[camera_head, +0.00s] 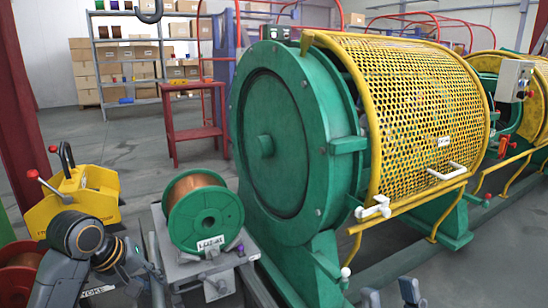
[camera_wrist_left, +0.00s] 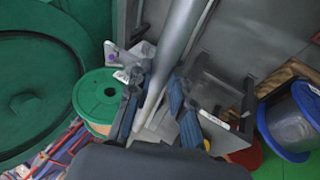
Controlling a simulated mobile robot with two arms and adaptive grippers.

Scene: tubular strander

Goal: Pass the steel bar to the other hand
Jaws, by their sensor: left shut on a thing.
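The steel bar (camera_wrist_left: 180,40) is a smooth grey rod that runs up from between the fingers of my left gripper (camera_wrist_left: 155,105) in the left wrist view. The left gripper is shut on it. In the head view my left arm comes in at the lower left, and its gripper (camera_head: 132,264) is beside the cart; I cannot make out the bar clearly there. My right gripper (camera_head: 391,295) shows only its two fingertips at the bottom edge of the head view. They are apart with nothing visible between them.
A green spool (camera_head: 205,220) with copper wire sits on a grey cart (camera_head: 215,268). The large green strander drum (camera_head: 275,145) with a yellow mesh guard (camera_head: 410,110) fills the middle and right. A yellow box-like object (camera_head: 90,195) stands at the left. Shelves (camera_head: 125,100) stand behind.

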